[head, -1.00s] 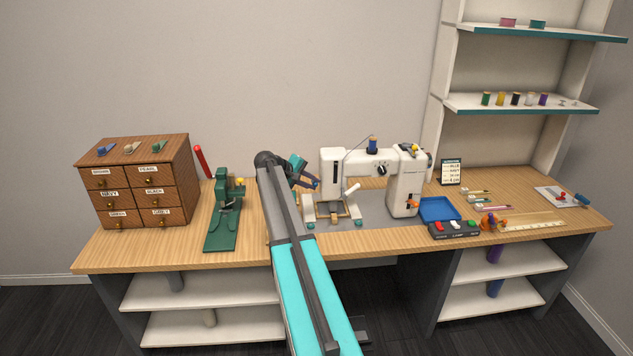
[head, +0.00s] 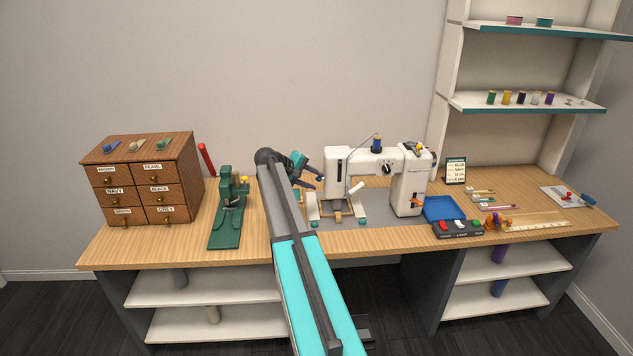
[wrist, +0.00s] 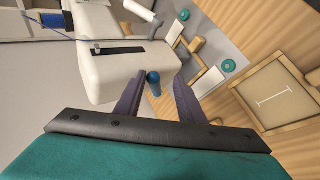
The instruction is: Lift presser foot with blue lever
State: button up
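The white sewing machine (head: 410,185) stands on the table. In the wrist view its arm end (wrist: 120,72) fills the upper left, with the blue lever (wrist: 153,80) sticking out from its edge. In the head view a small blue tip, the lever (head: 320,178), shows at the machine's left end. My gripper (wrist: 161,80) is open, one dark finger on each side of the blue lever. I cannot tell whether either finger touches it. In the head view my gripper (head: 314,174) is at the machine's left end. I cannot make out the presser foot.
A green press (head: 226,215) and a wooden drawer cabinet (head: 140,180) stand to the left. A blue tray (head: 443,208) and a switch box (head: 458,229) lie right of the machine. A white spool-like roller (wrist: 140,10) and wooden frame (wrist: 270,92) sit close to my gripper.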

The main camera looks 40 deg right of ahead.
jog(key=p+v, duration=0.1)
jog(key=v, duration=0.5)
jog(key=shift+a+f, duration=0.15)
dwell(0.5)
jog(key=s+a+f+t+y, duration=0.1)
jog(key=s+a+f+y, duration=0.15)
jog(key=a+f, duration=1.1)
jog(key=s+a+f+y, duration=0.3)
jog(key=s+a+f, duration=0.25)
jog(key=a, duration=0.65)
jog(key=s+a+f+n+y, duration=0.15)
jog(key=s+a+f, duration=0.45)
jog(key=a, duration=0.6)
jog(key=s+a+f+y, duration=0.35)
jog(key=s+a, duration=0.35)
jog(key=a, duration=0.5)
jog(key=s+f+g+b, duration=0.1)
jog(key=s+f+g, duration=0.2)
jog(key=s+f, duration=0.8)
jog(key=s+f+g+b, duration=0.2)
jog(key=s+f+g, duration=0.1)
jog(key=s+f, duration=0.8)
jog(key=s, duration=0.4)
jog(key=shift+s+a, duration=0.3)
jog(key=shift+a, duration=0.1)
jog(key=shift+d, duration=0.1)
